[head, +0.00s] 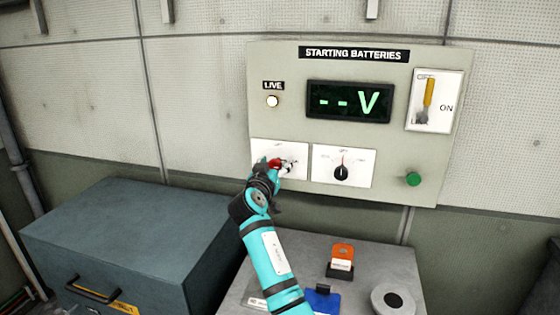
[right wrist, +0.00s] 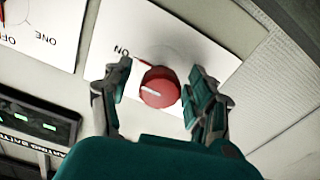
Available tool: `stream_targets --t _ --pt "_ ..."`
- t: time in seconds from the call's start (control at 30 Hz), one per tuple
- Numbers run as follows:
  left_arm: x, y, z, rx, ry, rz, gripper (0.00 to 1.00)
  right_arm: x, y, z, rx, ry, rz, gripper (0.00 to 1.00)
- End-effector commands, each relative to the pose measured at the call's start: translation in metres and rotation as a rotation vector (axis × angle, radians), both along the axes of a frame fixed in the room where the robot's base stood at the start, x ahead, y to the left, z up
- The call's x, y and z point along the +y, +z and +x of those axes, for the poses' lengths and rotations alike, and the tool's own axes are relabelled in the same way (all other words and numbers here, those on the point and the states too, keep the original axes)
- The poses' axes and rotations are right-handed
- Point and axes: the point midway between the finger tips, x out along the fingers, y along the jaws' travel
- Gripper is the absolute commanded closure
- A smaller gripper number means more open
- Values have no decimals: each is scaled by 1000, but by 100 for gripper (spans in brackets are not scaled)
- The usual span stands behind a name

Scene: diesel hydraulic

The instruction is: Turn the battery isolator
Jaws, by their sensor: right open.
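The battery isolator is a red round knob (head: 274,162) on a white plate (head: 298,172) at the lower left of the starting batteries panel. In the right wrist view the red knob (right wrist: 159,88) shows a white pointer line, and "ON" is printed on the plate beside it. My right gripper (head: 284,166) is at the knob and hides part of it and its plate. In the right wrist view its fingers (right wrist: 160,92) are open, one on each side of the knob. I cannot tell whether either touches it. My left gripper is not in view.
The panel (head: 275,215) also bears a black rotary selector (head: 341,173), a green button (head: 413,179), a yellow-handled switch (head: 429,94), a LIVE lamp (head: 272,101) and a display (head: 348,102) reading "-- V". Below are a blue-grey cabinet (head: 130,230) and a grey top with small items.

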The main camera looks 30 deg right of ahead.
Motion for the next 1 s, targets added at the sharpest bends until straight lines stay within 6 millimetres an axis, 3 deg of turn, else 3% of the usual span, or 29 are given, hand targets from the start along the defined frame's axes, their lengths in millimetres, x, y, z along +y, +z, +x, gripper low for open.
stream_targets --t 0.27,0.7,1.0 --pt "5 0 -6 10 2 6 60 1 0 0 0 0 0 41" --pt "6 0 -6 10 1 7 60 0 0 0 0 0 0 97" --pt "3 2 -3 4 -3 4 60 0 0 0 25 0 -23 100"
